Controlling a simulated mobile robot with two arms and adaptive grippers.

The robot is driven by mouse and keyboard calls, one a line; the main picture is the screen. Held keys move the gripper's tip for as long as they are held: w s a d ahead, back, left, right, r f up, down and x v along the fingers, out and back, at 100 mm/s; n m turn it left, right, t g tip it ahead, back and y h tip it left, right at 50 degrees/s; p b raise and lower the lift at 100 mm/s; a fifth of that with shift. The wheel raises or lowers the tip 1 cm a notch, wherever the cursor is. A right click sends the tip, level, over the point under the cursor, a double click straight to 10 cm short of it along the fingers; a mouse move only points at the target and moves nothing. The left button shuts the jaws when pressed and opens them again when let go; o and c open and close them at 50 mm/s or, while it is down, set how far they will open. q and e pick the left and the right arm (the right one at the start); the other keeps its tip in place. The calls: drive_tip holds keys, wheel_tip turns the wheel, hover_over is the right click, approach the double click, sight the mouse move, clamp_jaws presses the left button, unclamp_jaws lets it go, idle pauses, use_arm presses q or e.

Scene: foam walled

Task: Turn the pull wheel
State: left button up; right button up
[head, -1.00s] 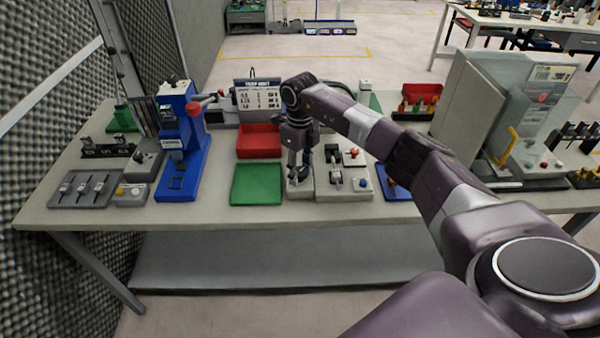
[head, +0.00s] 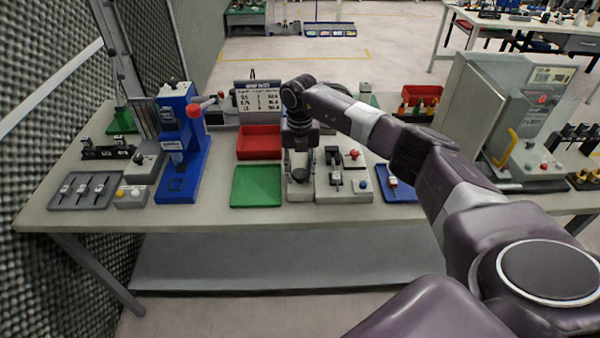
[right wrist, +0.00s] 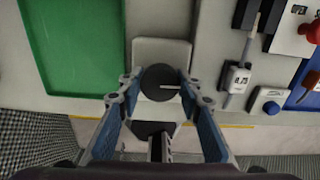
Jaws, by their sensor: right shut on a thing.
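The pull wheel (right wrist: 161,82) is a dark round disc with a pale line on its face, on a light grey block (right wrist: 163,50) in the right wrist view. My right gripper (right wrist: 159,90) has its two blue-sided fingers on either side of the wheel, shut on it. In the head view, my right gripper (head: 299,163) points down over the same grey block, behind its front edge. The fingers partly hide the wheel there. My left gripper is not in view.
A green tray (head: 256,186) lies just left of the wheel's block, with a red bin (head: 259,142) behind it. A blue press (head: 181,150) stands further left.

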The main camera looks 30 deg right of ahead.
sight(300, 172)
drive_tip(key=shift+w+r+m, duration=0.1)
drive_tip(key=shift+m, duration=0.6)
drive_tip(key=o, duration=1.2)
drive_tip(key=shift+c, duration=0.2)
wheel_tip(300, 172, up, 12)
